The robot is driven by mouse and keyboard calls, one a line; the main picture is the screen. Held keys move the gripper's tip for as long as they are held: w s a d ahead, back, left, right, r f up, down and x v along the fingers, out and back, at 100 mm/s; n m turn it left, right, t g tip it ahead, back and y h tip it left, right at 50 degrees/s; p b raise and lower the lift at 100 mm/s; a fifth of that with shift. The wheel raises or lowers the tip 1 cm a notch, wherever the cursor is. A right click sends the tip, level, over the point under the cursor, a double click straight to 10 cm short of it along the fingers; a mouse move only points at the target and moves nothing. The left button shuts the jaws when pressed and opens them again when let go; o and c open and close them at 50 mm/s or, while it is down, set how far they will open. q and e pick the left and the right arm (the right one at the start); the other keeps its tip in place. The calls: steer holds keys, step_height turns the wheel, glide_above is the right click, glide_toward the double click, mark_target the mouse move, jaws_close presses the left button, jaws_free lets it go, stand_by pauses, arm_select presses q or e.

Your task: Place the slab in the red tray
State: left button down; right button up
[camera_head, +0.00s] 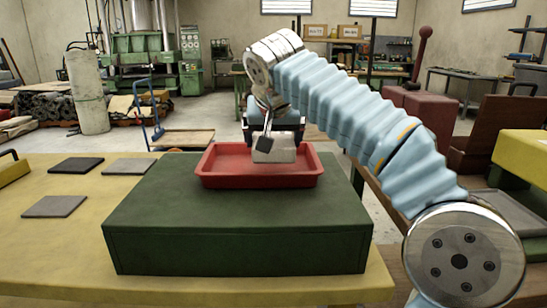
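The red tray (260,181) sits on top of a dark green box on the table. A pale grey block (274,150), which may be the slab, shows over the tray's back part. I cannot tell whether it rests on the tray floor or hangs just above it. My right gripper (274,142) points down over the tray, its dark fingers on either side of the block. Whether they press on it is not clear. Three flat tiles lie on the table at the left: a dark one (77,165), a grey one (130,166) and another grey one (54,207). My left gripper is out of view.
The green box (235,245) fills the middle of the yellow table (60,265). A yellow object with a dark handle (12,170) stands at the left edge. My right arm crosses the right side. A blue trolley (180,139) stands behind the table.

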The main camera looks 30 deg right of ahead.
mark_target(274, 147)
steer(key=f, duration=0.2)
steer(key=w+d+f, duration=0.1)
steer(key=f, duration=0.1)
steer(key=shift+w+f+b, duration=0.1)
steer(key=shift+b, duration=0.3)
steer(key=shift+f, duration=0.2)
steer(key=shift+f, duration=0.15)
steer(key=o, duration=1.1)
steer(key=shift+a, duration=0.1)
steer(key=shift+r, duration=0.3)
steer(key=p+v, duration=0.1)
steer(key=v, duration=1)
steer(key=shift+s+a+r+p, duration=0.15)
steer(key=shift+s+r+p, duration=0.1)
steer(key=shift+s+p, duration=0.05)
